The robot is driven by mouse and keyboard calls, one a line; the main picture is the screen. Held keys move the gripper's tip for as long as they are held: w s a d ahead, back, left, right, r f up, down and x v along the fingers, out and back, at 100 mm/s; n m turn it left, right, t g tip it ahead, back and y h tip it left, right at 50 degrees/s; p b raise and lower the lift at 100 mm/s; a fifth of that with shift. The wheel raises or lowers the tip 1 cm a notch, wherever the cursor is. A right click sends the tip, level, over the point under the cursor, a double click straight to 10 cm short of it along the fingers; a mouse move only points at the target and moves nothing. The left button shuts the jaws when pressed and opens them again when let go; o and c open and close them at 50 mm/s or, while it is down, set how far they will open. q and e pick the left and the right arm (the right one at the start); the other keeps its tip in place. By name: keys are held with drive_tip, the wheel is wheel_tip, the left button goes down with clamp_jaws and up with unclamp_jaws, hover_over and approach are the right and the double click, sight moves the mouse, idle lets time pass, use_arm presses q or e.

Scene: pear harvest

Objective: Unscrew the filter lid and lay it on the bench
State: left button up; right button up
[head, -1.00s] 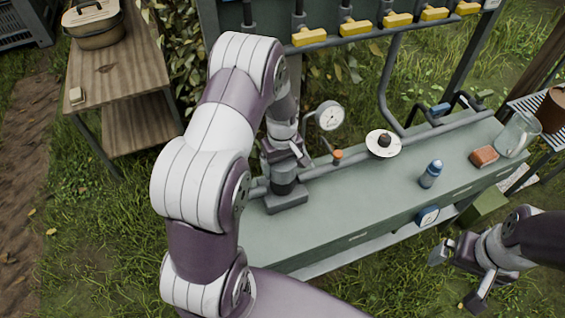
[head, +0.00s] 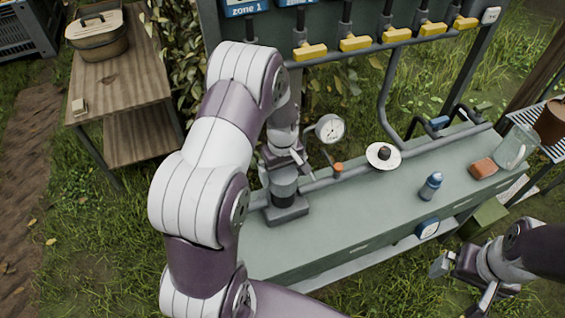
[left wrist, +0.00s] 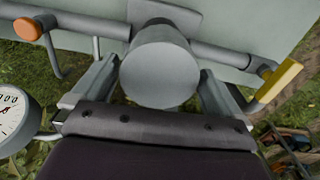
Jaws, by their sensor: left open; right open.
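The filter (head: 285,194) is a dark upright cylinder on a grey block at the left end of the green bench (head: 352,222). In the left wrist view its smooth round grey top (left wrist: 160,75) faces the camera. My left gripper (head: 283,166) is open above it, with one finger on each side of the top; I cannot tell whether they touch it. My right gripper (head: 460,284) is open and empty in front of the bench at the lower right. A white disc (head: 383,156) with a dark lump in its middle lies on the bench.
Pipes and a gauge (head: 330,128) stand beside the filter, with an orange-topped fitting (head: 338,168). A blue bottle (head: 431,186), a brick-coloured block (head: 482,168) and a glass jar (head: 514,147) stand further right. The bench between filter and bottle is mostly clear.

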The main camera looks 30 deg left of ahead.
sight(284, 174)
use_arm(q)
wheel_tip(284, 174, up, 12)
drive_tip(key=p, duration=0.4)
drive_tip(key=f, duration=0.7)
drive_tip(key=f+p, duration=0.1)
drive_tip(key=f, duration=0.6)
drive_tip(key=shift+s+d+f, duration=0.15)
drive_tip(key=shift+d+f, duration=0.05)
drive_tip(key=shift+f, duration=0.2)
drive_tip(key=c, duration=0.8)
drive_tip(key=n, duration=0.5)
drive_tip(key=shift+p, duration=0.35)
drive_tip(key=n, duration=0.7)
drive_tip(key=shift+n, duration=1.4)
drive_tip(key=shift+f, duration=0.1)
